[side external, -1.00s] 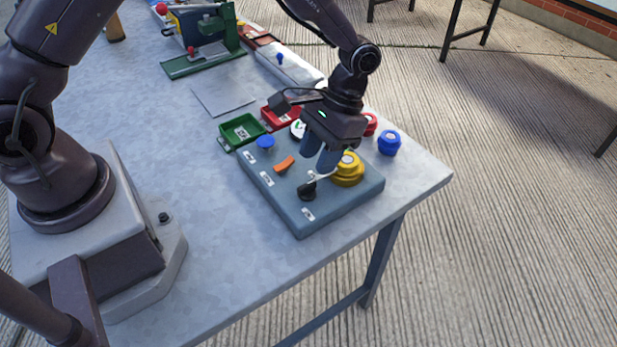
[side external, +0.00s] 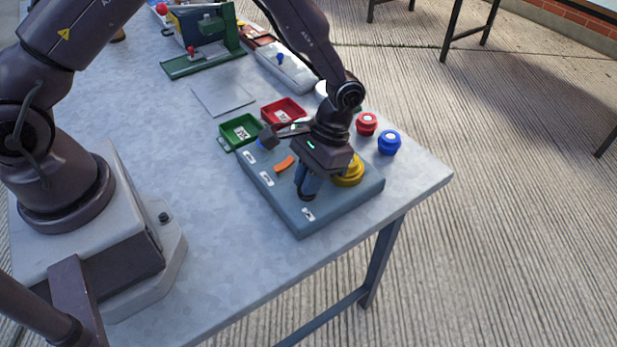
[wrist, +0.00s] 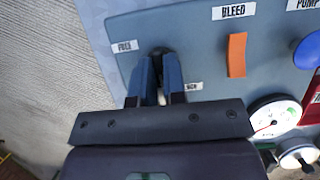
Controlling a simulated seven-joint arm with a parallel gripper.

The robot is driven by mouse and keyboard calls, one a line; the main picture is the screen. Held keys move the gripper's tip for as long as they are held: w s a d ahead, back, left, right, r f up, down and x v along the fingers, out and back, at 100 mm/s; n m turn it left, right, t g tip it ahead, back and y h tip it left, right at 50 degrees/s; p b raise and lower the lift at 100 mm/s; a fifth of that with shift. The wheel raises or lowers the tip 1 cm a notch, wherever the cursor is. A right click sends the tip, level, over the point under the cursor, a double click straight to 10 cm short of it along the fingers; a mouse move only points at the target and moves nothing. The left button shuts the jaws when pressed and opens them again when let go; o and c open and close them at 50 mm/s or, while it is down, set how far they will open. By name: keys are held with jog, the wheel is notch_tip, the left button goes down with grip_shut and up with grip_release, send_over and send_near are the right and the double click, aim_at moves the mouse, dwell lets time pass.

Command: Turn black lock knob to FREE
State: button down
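The black lock knob (wrist: 160,51) is on the blue-grey panel (wrist: 190,30), mostly covered by my fingers in the wrist view. Its pointing direction is hidden. A FREE label (wrist: 124,46) is left of it, and a partly covered label (wrist: 193,87) is to its lower right. My gripper (wrist: 159,62) is down at the knob, with one finger on each side and a narrow gap between them. I cannot tell whether the fingers press on it. In the side view my gripper (side external: 306,192) reaches the panel and hides the knob.
An orange handle (wrist: 236,55) by the BLEED label and a blue knob (wrist: 309,50) are on the panel. A yellow knob (side external: 349,172) stands close beside my gripper. A gauge (wrist: 273,119) is nearby. Red (side external: 366,124) and blue (side external: 389,142) knobs stand behind the panel.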

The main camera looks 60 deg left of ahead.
jog(key=shift+s+f+m, duration=0.1)
jog(key=shift+m, duration=0.2)
jog(key=m+y, duration=0.1)
jog(key=m, duration=0.2)
jog(key=shift+d+m+y, duration=0.1)
jog(key=shift+m+y, duration=0.3)
jog(key=m+t+y, duration=0.1)
jog(key=m, duration=0.3)
jog(key=shift+s, duration=0.15)
jog(key=m+t, duration=0.1)
jog(key=m, duration=0.2)
jog(key=m+y, duration=0.1)
jog(key=m, duration=0.1)
jog(key=shift+m+t+y, duration=0.3)
jog(key=shift+m+t, duration=0.8)
jog(key=shift+m, duration=1.3)
jog(key=c, duration=1.2)
grip_release()
